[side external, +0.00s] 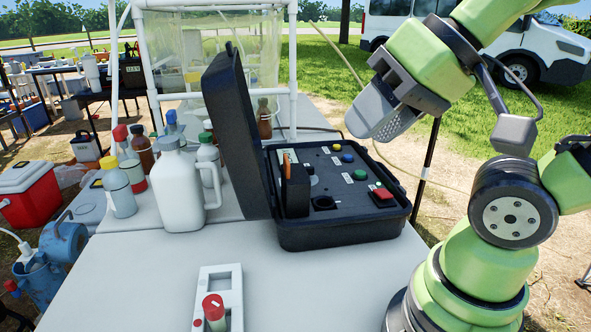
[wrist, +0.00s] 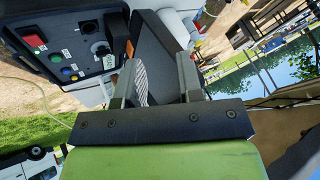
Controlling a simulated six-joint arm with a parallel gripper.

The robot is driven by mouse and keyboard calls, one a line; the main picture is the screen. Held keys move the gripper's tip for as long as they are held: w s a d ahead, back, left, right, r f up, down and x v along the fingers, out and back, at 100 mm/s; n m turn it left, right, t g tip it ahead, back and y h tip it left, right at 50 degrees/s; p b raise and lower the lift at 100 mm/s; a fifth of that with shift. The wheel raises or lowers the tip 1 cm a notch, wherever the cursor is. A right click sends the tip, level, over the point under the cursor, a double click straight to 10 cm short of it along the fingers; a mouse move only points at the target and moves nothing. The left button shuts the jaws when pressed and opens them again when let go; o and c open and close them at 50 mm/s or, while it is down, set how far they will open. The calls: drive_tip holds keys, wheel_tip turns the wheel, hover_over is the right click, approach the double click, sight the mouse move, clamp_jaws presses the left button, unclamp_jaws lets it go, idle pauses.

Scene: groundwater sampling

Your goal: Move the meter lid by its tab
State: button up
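The black meter case (side external: 340,232) stands open on the table, and its large black lid (side external: 238,125) stands raised and leaning back on the left. A small upright black piece (side external: 295,190) with an orange strip (side external: 287,165) stands at the panel's left side; I cannot tell whether this strip is the tab. My gripper (side external: 372,128) hangs above and behind the case's right side, apart from it. In the wrist view my gripper (wrist: 157,58) shows two separated fingers with nothing held. The case panel (wrist: 75,60) is at upper left there, with the lid (wrist: 158,40) beyond the fingers.
A white jug (side external: 180,190) and several bottles stand left of the case. A white tray (side external: 230,282) with a red-capped vial (side external: 214,312) lies at the front. The panel carries a red button (side external: 383,193) and a black knob. Bare table (side external: 130,270) surrounds the tray.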

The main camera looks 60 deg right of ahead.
drive_tip(key=w+d+r+m+g, duration=0.1)
drive_tip(key=w+d+r+g, duration=0.1)
drive_tip(key=w, duration=0.3)
drive_tip(key=m+g+h, duration=0.2)
drive_tip(key=m+g, duration=0.2)
drive_tip(key=g, duration=0.1)
hover_over(287, 159)
wheel_tip(287, 159, down, 7)
drive_tip(key=shift+s+f, duration=0.1)
drive_tip(key=shift+f, duration=0.1)
drive_tip(key=shift+d+f, duration=0.15)
drive_tip(key=shift+f, duration=0.15)
wheel_tip(287, 159, down, 10)
drive_tip(key=shift+r, duration=0.25)
drive_tip(key=shift+w, duration=0.2)
clamp_jaws()
